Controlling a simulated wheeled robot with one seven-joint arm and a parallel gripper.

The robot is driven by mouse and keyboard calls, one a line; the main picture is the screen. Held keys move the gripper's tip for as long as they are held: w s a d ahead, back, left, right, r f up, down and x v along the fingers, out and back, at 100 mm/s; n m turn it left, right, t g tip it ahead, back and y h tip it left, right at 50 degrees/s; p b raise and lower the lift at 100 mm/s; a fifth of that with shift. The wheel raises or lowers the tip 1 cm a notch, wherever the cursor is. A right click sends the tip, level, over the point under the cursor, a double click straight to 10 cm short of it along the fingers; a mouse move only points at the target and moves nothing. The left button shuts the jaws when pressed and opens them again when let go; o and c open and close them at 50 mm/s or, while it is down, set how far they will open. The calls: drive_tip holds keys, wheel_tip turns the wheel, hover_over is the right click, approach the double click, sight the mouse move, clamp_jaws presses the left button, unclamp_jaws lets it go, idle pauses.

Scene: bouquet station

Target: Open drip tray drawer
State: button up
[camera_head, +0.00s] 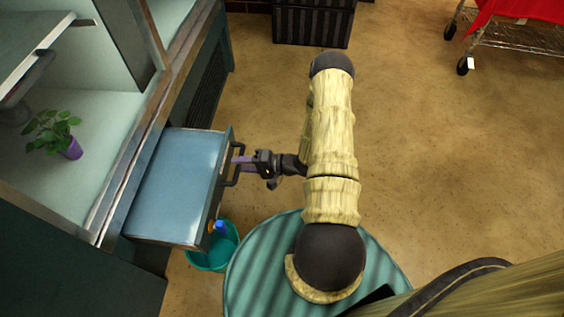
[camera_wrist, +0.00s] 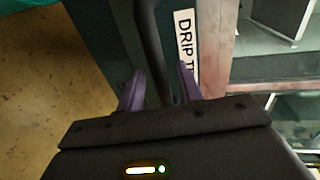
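The drip tray drawer (camera_head: 180,185) stands pulled out from the cabinet in the head view, with a pale blue surface and a dark front. Its dark bar handle (camera_head: 235,180) is on the front face, and it also shows in the wrist view (camera_wrist: 148,30). A white label (camera_wrist: 185,35) reading "DRIP T" is partly hidden by a finger. My gripper (camera_head: 238,160) is at the handle, its purple fingers pointing at the drawer front. In the wrist view its fingers (camera_wrist: 161,72) are apart, one on each side of the handle, with gaps visible. Whether they touch it is unclear.
A teal bucket (camera_head: 222,256) with a blue-topped bottle (camera_head: 220,227) stands below the drawer's front corner. Dark crates (camera_head: 312,22) and a wire cart (camera_head: 515,36) are farther back. The floor to the right is open.

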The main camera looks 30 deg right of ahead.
drive_tip(key=p+v, duration=0.4)
drive_tip(key=v, duration=1.2)
drive_tip(key=w+d+r+n+g+h, duration=0.15)
drive_tip(key=w+r+n+h, duration=0.35)
drive_tip(key=w, duration=0.5)
wheel_tip(320, 180, up, 9)
drive_tip(key=w+h, duration=0.3)
drive_tip(key=h, duration=0.3)
drive_tip(key=s+a+r+n+g+h+p, duration=0.15)
drive_tip(key=s+a+r+g, duration=0.35)
drive_tip(key=s+a+r, duration=1)
drive_tip(key=w+p+v, duration=0.2)
drive_tip(key=p+v, duration=0.9)
drive_tip(key=p, duration=0.1)
drive_tip(key=w+r+p+v, duration=0.1)
drive_tip(key=w+p+v, duration=0.2)
drive_tip(key=p+v, duration=0.8)
drive_tip(key=w+d+r+p+v, duration=0.1)
drive_tip(key=w+p+v, duration=0.2)
drive_tip(key=p+v, duration=0.9)
drive_tip(key=shift+s+n+p, duration=0.35)
drive_tip(key=shift+s+p, duration=0.1)
drive_tip(key=shift+s, duration=0.05)
